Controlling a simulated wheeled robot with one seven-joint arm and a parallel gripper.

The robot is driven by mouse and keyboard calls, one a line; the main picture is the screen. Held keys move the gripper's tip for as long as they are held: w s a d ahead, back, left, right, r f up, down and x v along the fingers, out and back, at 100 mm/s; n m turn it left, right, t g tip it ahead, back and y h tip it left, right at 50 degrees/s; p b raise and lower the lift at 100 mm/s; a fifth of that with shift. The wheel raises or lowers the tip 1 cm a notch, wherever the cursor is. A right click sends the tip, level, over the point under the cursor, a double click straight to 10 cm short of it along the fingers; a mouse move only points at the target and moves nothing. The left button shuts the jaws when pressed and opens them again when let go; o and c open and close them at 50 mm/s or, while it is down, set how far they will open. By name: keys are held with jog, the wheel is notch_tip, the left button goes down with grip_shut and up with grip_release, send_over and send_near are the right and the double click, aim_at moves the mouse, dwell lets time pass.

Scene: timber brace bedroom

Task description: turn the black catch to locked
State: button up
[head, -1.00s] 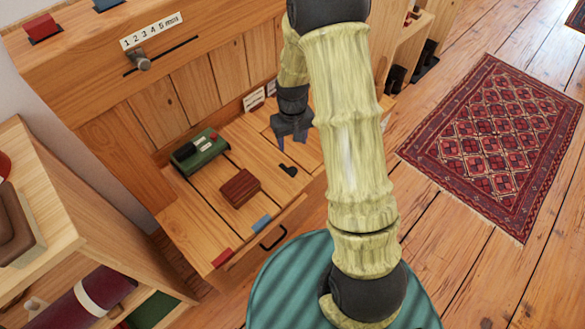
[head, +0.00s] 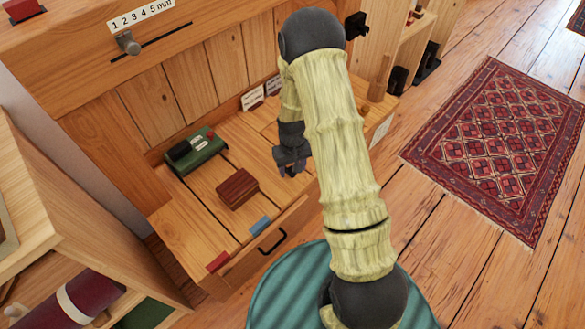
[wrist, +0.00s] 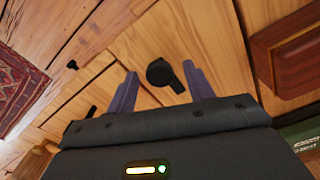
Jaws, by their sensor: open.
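The black catch (wrist: 160,73) shows in the wrist view as a round head with a short lever pointing toward the lower right. It lies on the wooden worktop (head: 215,212). My gripper (wrist: 161,80) is open, with one dark purple finger on each side of the catch. Gaps show between the catch and both fingers, and I cannot tell how high the fingertips are above the wood. In the head view my gripper (head: 291,170) is low over the worktop and hides the catch. No lock marking is readable.
A reddish-brown block (head: 237,188) sits close by on the worktop, also in the wrist view (wrist: 288,58). Behind it is a green box (head: 203,156) with a black top piece. Red (head: 217,262) and blue (head: 259,226) pieces and a black handle (head: 272,241) line the front edge.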

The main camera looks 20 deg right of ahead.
jog(key=c, duration=1)
jog(key=shift+o, duration=0.2)
jog(key=shift+r+m+p, duration=0.15)
jog(key=shift+m+p, duration=0.25)
jog(key=shift+p, duration=0.2)
jog(key=m+p, duration=0.2)
jog(key=p, duration=0.1)
jog(key=shift+r+m, duration=0.1)
jog(key=shift+m, duration=0.2)
jog(key=m+p, duration=0.4)
jog(key=m, duration=0.1)
jog(key=m+p, duration=0.4)
jog(key=m, duration=0.1)
jog(key=shift+m, duration=0.4)
jog(key=shift+f+m+p, duration=0.2)
jog(key=shift+m+p, duration=0.65)
jog(key=shift+m, duration=1.05)
